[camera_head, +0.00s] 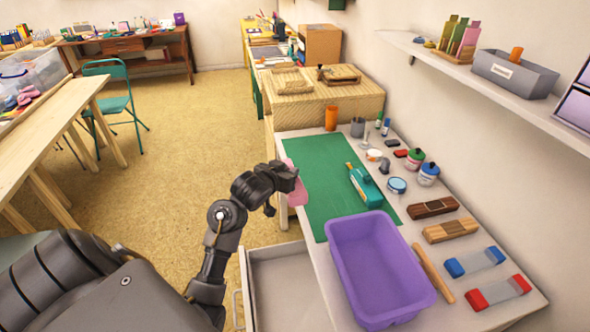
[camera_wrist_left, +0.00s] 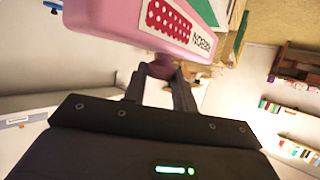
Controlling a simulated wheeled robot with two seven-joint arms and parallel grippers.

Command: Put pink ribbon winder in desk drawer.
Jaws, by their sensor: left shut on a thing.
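The pink ribbon winder (camera_wrist_left: 180,22) fills the top of the left wrist view, with a red dotted patch and a printed label. In the head view it is a pink shape (camera_head: 297,192) at the left edge of the green mat. My left gripper (camera_head: 283,178) is shut on it; in the wrist view the fingers (camera_wrist_left: 163,75) close on a narrow pink part of it. The desk drawer (camera_head: 285,285) stands open below and left of the desk top, and its visible floor looks empty. The gripper is above and beyond the drawer. My right gripper is not in view.
A purple bin (camera_head: 375,265) sits on the desk's front edge beside the drawer. The green cutting mat (camera_head: 320,175) carries a teal bottle (camera_head: 364,186). Jars, blocks and tools line the wall side. A shelf (camera_head: 480,75) runs along the wall. Open floor lies left.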

